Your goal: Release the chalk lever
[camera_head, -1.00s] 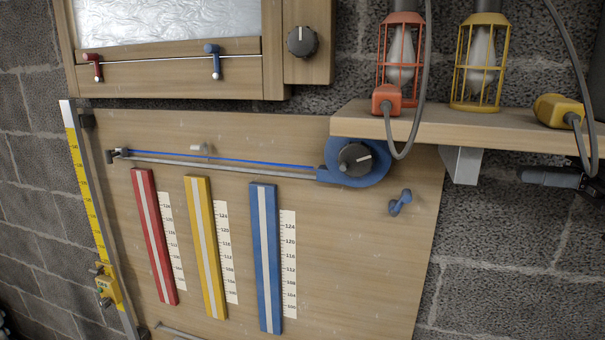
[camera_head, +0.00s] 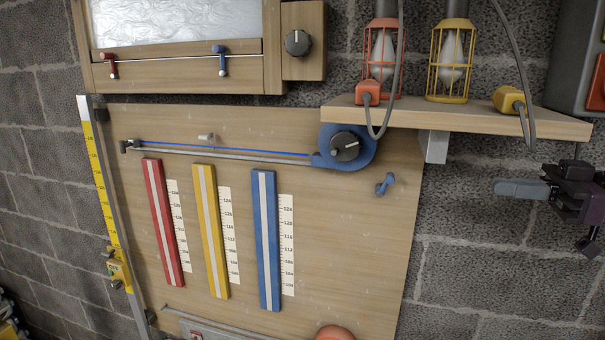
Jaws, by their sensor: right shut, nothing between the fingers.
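A blue chalk reel (camera_head: 365,160) with a dark knob (camera_head: 345,147) sits at the upper right of the wooden board. A blue line (camera_head: 240,151) runs left from it above a grey rail. A small blue lever (camera_head: 385,184) sticks out of the board just below and right of the reel; I take it for the chalk lever. My left gripper is not in view.
A wooden shelf (camera_head: 480,122) above the lever carries a red caged lamp (camera_head: 382,60) and a yellow caged lamp (camera_head: 450,62) with hanging cables. A metal bracket (camera_head: 433,147) is under it. Red, yellow and blue strips (camera_head: 266,240) stand on the board. An orange rounded thing (camera_head: 335,333) shows at the bottom.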

